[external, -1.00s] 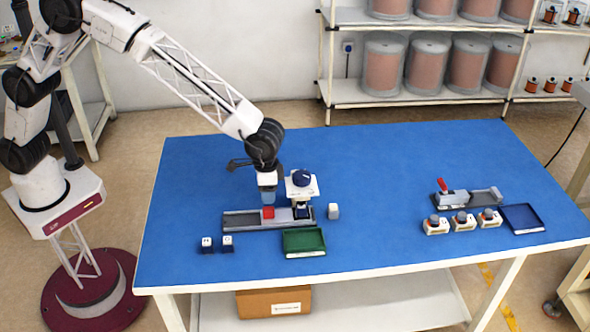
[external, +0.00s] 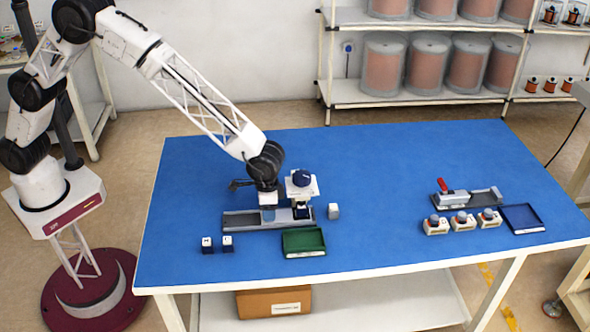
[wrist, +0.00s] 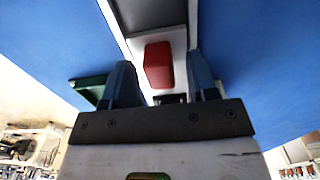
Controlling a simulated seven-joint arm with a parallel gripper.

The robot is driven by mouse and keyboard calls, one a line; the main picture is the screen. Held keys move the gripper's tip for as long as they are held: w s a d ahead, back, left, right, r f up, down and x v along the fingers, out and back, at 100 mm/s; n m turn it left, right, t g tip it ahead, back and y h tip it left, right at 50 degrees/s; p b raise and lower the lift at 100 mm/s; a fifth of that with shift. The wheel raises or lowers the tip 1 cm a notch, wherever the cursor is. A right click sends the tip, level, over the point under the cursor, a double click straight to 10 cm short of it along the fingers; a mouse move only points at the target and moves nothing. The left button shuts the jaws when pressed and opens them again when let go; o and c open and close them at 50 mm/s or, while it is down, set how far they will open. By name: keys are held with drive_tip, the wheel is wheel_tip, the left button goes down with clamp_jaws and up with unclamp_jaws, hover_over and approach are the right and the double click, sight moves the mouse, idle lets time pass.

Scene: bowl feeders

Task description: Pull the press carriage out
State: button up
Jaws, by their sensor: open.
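The press carriage's red handle (wrist: 159,65) stands on a light carriage plate (wrist: 178,42) in the grey rail (external: 238,220). My gripper (external: 268,216) is low over the rail, just left of the white press with the dark blue top (external: 302,179). In the wrist view my gripper (wrist: 161,72) is open, with one blue-grey finger on each side of the red handle. A gap shows beside the handle, at least on the right. In the external view my gripper hides the handle.
A green tray (external: 304,252) lies in front of the press. A pale block (external: 333,211) stands right of it. Two small blocks (external: 217,244) sit front left. A second red-handled unit (external: 455,198) and a blue tray (external: 523,218) are far right. The table's middle is clear.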

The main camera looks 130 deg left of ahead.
drive_tip(key=shift+f, duration=0.3)
clamp_jaws()
idle(0.3)
drive_tip(key=shift+s+d, duration=3.7)
unclamp_jaws()
